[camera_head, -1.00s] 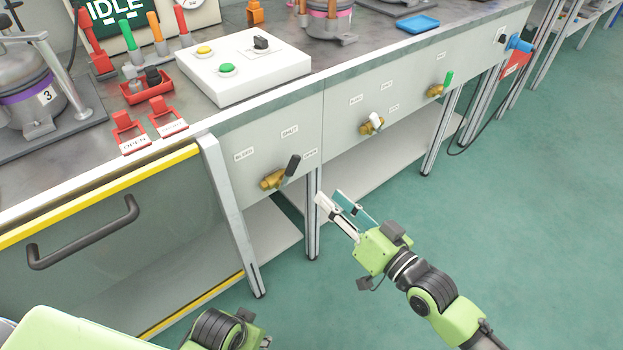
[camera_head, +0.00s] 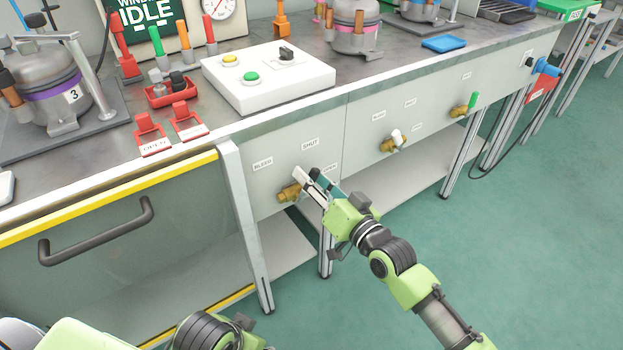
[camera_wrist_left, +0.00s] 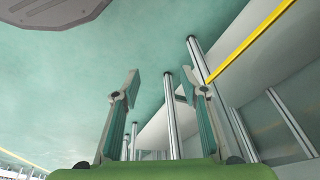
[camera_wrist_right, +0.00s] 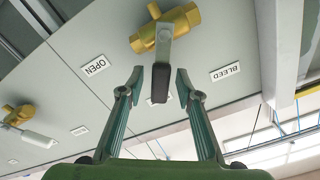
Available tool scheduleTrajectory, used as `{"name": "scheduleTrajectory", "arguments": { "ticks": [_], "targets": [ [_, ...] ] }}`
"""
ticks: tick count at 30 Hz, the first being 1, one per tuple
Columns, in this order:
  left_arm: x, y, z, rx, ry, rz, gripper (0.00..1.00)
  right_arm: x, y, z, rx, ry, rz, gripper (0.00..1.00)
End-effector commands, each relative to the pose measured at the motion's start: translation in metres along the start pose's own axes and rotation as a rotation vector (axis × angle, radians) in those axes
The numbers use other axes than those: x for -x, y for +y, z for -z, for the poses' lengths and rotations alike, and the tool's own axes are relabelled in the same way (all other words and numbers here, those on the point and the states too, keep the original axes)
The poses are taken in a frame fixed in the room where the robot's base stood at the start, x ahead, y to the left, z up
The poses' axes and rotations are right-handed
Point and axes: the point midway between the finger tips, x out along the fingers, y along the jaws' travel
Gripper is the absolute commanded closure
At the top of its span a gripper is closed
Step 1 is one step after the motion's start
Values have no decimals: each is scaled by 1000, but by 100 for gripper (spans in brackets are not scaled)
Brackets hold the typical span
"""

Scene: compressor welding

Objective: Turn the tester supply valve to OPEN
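A brass valve (camera_head: 289,194) with a lever is on the bench's front panel, among labels BLEED (camera_head: 263,163), SHUT (camera_head: 310,143) and OPEN. In the right wrist view, its grey lever with a black grip (camera_wrist_right: 162,60) points away from the brass body (camera_wrist_right: 180,25), midway between the OPEN label (camera_wrist_right: 96,65) and the BLEED label (camera_wrist_right: 225,71). My left gripper (camera_wrist_left: 157,88) is open and empty, away from the panel.
Two similar valves, one with a white lever (camera_head: 397,137) and one with a green lever (camera_head: 473,101), sit farther right on the panel. A bench leg (camera_head: 247,225) stands left of the valve. A white button box (camera_head: 270,85) is on the benchtop above. The floor at right is clear.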

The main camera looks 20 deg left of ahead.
Motion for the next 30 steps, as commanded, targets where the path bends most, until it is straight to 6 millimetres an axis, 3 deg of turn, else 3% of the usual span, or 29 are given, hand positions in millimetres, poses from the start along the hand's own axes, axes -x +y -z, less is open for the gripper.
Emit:
{"name": "scheduleTrajectory", "arguments": {
  "ticks": [8, 9, 12, 13, 24, 29, 30],
  "targets": [
    [2, 0, 0, 0, 1, 1, 60, -2, 0, 0, 0, 0, 0, 68],
    [2, 0, 0, 0, 1, 0, 60, -2, 0, 0, 0, 1, 0, 71],
    [2, 0, 0, 0, 1, 1, 60, -2, 0, 0, 0, 1, 0, 97],
    [2, 0, 0, 0, 1, 1, 60, -2, 0, 0, 0, 1, 0, 100],
    [1, 0, -2, 1, -5, 1, 60, -2, 2, 0, -29, 1, 0, 100],
    [23, -1, -1, 1, 13, 2, 60, -2, 8, -1, -100, 1, -1, 100],
    [19, -1, -2, 1, 10, 2, 60, -2, 9, -2, -125, 1, -1, 100]
  ]
}}
